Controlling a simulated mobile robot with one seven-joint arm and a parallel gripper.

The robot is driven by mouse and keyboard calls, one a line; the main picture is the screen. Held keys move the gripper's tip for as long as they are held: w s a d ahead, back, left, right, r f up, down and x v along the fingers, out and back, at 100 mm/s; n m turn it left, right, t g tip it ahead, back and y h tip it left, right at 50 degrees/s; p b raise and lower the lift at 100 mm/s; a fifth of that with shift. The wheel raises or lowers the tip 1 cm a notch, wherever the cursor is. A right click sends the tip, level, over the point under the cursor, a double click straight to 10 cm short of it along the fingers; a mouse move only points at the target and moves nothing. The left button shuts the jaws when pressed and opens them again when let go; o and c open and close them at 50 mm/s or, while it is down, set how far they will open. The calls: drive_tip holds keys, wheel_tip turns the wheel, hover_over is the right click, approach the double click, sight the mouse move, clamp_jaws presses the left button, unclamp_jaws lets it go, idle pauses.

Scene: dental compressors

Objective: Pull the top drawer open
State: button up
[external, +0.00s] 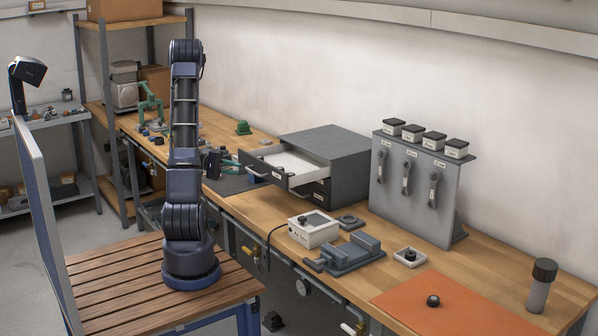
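A dark grey drawer cabinet (345,150) stands on the workbench against the wall. Its top drawer (284,177) is pulled well out to the left and front, and its pale inside shows. The drawer's handle (256,173) is on its front face. A lower drawer (318,190) is shut below it. My gripper (225,163) is left of the drawer front, apart from the handle, at about its height in the picture. My arm partly hides it, and its fingers are too small to tell open or shut.
On the wooden bench, a white box with a knob (313,232), a grey vise (350,254) and a small white tray (409,257) stand in front of the cabinet. A grey panel with handles (415,185) stands to the right. An orange mat (430,305) lies at front right.

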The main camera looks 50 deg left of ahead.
drive_tip(key=shift+v, duration=1.4)
drive_tip(key=d+r+m+g+y, duration=0.1)
drive_tip(key=d+r+m+g, duration=0.3)
drive_tip(key=d, duration=0.5)
drive_tip(key=d+r+m+g+y, duration=0.1)
drive_tip(key=d+r+g, duration=0.35)
drive_tip(key=d, duration=0.55)
drive_tip(key=s+d+r+m+t+y, duration=0.1)
drive_tip(key=s+d+r+m+y, duration=0.1)
drive_tip(key=s+d+r+y, duration=0.2)
drive_tip(key=s+d+r+m+y, duration=0.3)
drive_tip(key=s+d+r+y, duration=0.1)
drive_tip(key=d, duration=0.4)
drive_tip(key=shift+s+d+r+m+t+y, duration=0.2)
drive_tip(key=shift+s+r+m+t+y, duration=0.15)
drive_tip(key=shift+y, duration=0.55)
